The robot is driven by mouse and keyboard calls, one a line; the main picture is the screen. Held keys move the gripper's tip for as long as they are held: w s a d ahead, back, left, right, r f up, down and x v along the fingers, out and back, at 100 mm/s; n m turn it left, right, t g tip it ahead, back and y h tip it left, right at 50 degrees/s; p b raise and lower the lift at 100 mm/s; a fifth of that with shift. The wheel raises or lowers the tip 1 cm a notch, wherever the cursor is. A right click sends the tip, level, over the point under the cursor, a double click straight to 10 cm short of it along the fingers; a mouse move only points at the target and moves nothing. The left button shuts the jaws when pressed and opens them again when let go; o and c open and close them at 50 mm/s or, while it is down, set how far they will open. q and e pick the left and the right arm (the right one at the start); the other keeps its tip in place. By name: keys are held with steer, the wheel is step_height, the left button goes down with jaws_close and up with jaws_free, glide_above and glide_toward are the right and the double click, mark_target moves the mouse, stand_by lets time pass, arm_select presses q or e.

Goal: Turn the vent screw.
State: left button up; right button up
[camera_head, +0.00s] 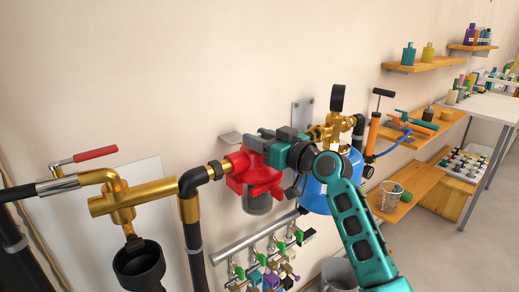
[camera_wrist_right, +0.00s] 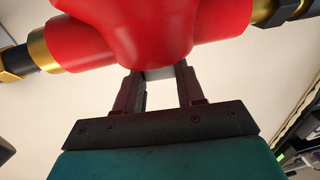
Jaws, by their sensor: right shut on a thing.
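The red valve body (camera_head: 262,179) sits in the wall pipework, with a dark cup below it. My right gripper (camera_head: 262,138) is at its top, the teal arm reaching in from the lower right. In the right wrist view the red body (camera_wrist_right: 150,28) fills the top, and the two dark fingers (camera_wrist_right: 160,80) reach up to it. A small pale grey piece (camera_wrist_right: 160,73), which looks like the vent screw, shows between the fingertips. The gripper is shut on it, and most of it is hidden. My left gripper is not in view.
A brass valve with a red lever (camera_head: 95,154) and a dark funnel (camera_head: 139,268) are at left. Small coloured valves (camera_head: 270,262) sit below. Shelves (camera_head: 415,185) line the right wall.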

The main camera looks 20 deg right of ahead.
steer(key=b, duration=0.1)
steer(key=f+n+g+y+b, duration=0.1)
steer(key=b, duration=0.1)
steer(key=shift+d+y, duration=0.25)
steer(key=shift+y, duration=0.05)
steer(key=n+g+y+b, duration=0.1)
steer(key=b, duration=0.3)
steer(key=shift+w+n+y, duration=0.15)
steer(key=shift+n+y, duration=0.15)
steer(key=shift+y, duration=0.1)
steer(key=shift+r+n+g+y+b, duration=0.2)
steer(key=shift+n+g+y+b, duration=0.6)
steer(key=shift+b, duration=0.25)
steer(key=shift+w+d+r+n+g+y+b, duration=0.1)
steer(key=shift+n+g+y+b, duration=0.35)
steer(key=shift+g+b, duration=0.25)
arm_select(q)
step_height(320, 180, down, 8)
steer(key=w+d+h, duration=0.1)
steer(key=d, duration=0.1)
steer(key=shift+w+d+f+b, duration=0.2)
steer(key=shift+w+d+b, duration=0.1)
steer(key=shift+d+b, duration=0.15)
arm_select(e)
steer(key=shift+r+n+g+y, duration=0.15)
steer(key=shift+n+g+y, duration=0.5)
steer(key=shift+g, duration=0.25)
steer(key=o, duration=1)
steer(key=shift+o, duration=0.2)
